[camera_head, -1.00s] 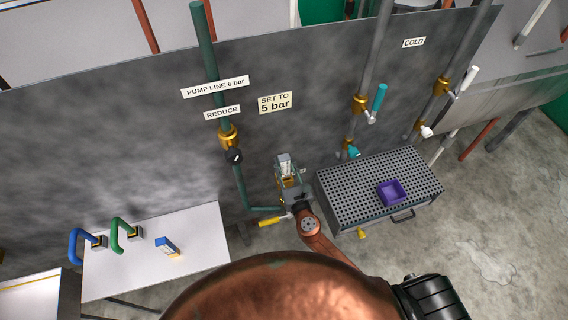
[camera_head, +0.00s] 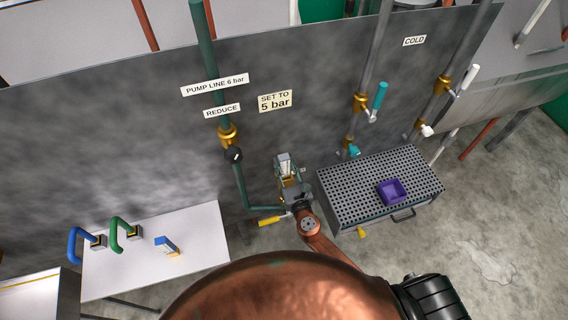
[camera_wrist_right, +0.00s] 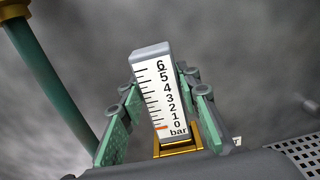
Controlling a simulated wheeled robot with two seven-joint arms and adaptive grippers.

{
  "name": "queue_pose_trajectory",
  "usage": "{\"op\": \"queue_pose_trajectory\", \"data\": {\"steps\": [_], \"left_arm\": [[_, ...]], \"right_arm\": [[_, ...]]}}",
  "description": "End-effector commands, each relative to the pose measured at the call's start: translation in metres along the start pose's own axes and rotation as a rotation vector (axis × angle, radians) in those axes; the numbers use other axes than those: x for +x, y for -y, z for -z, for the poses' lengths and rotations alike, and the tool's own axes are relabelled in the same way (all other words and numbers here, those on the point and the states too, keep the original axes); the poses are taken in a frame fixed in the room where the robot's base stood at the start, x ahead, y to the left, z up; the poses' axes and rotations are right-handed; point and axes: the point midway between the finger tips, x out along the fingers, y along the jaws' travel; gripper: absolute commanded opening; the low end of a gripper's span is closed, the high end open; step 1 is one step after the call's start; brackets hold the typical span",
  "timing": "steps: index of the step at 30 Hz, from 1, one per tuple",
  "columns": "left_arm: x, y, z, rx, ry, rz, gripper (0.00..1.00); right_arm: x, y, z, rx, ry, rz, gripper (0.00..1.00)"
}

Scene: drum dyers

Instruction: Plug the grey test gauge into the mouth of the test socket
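The grey test gauge (camera_wrist_right: 160,95) has a white scale from 0 to 6 bar, with an orange mark near 0. It stands between the green-padded fingers of my right gripper (camera_wrist_right: 165,88), which close in on its sides. A yellow bracket (camera_wrist_right: 178,152) shows at its lower end. In the head view the gauge (camera_head: 284,163) is in front of the grey panel, beyond my right gripper (camera_head: 288,185). The dark green pump line (camera_head: 242,188) bends toward that spot; I cannot make out the socket mouth, which my gripper may hide. My left gripper is out of view.
A yellow lever (camera_head: 270,221) lies just left of my right wrist. A perforated grey bench (camera_head: 345,196) with a purple tray (camera_head: 392,201) stands at right. A white table (camera_head: 205,235) at left bears blue and green handles and a small blue-yellow piece.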

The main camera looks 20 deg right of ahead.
Motion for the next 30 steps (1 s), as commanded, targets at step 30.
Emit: {"op": "queue_pose_trajectory", "data": {"steps": [30], "left_arm": [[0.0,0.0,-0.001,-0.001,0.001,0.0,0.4]], "right_arm": [[-0.079,0.001,0.002,-0.003,-0.004,0.0,0.5]]}}
